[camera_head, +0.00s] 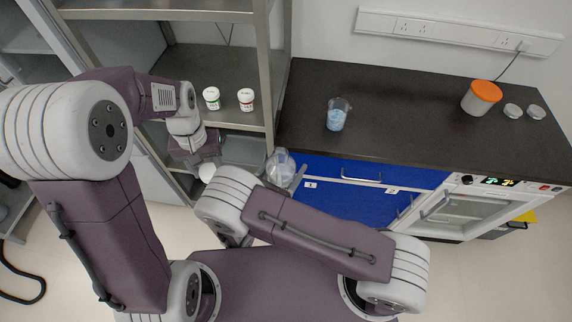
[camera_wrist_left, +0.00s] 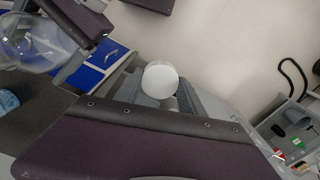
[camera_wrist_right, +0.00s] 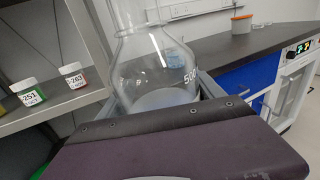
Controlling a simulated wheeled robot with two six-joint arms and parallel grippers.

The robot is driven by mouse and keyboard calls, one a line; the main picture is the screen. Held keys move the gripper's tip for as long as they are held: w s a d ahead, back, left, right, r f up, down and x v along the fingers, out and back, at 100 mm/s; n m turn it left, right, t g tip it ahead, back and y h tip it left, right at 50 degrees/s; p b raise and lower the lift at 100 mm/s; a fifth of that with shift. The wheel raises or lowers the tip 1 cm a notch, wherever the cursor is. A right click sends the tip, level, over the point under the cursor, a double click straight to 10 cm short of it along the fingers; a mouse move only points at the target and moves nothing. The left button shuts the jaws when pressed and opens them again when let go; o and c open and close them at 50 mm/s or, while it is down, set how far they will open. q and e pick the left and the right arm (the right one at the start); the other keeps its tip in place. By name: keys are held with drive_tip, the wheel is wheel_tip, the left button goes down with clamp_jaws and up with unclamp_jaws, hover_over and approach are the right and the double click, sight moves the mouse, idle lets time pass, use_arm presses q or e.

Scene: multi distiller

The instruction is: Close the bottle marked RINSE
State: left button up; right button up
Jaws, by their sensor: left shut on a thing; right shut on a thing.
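My left gripper (camera_head: 203,163) is shut on a white round cap (camera_head: 207,172), which also shows between the fingers in the left wrist view (camera_wrist_left: 160,80). My right gripper (camera_wrist_right: 155,108) is shut on a clear glass bottle (camera_wrist_right: 148,65) with a "500" mark. The bottle also shows in the head view (camera_head: 280,163), to the right of the cap and apart from it. In the left wrist view the bottle (camera_wrist_left: 30,42) is at the left edge. I cannot read any RINSE marking on it. Its top is cut off in the right wrist view.
Two small labelled jars, one green-banded (camera_head: 211,98) and one red-banded (camera_head: 246,100), stand on the metal shelf (camera_head: 190,62). A beaker with blue contents (camera_head: 337,115) and an orange-lidded container (camera_head: 481,97) stand on the dark counter (camera_head: 410,125). Blue drawers (camera_head: 370,200) are below.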

use_arm(q)
drive_tip(key=w+d+r+m, duration=0.2)
drive_tip(key=w+d+r, duration=0.1)
drive_tip(key=d+r, duration=0.6)
wheel_tip(320, 180, up, 4)
drive_tip(key=m, duration=0.3)
hover_over(280, 152)
drive_tip(key=shift+w+a+r, duration=0.1)
drive_tip(key=shift+w, duration=0.05)
drive_tip(key=shift+s+d, duration=0.2)
drive_tip(key=shift+f, duration=2.05)
drive_tip(key=shift+f, duration=0.85)
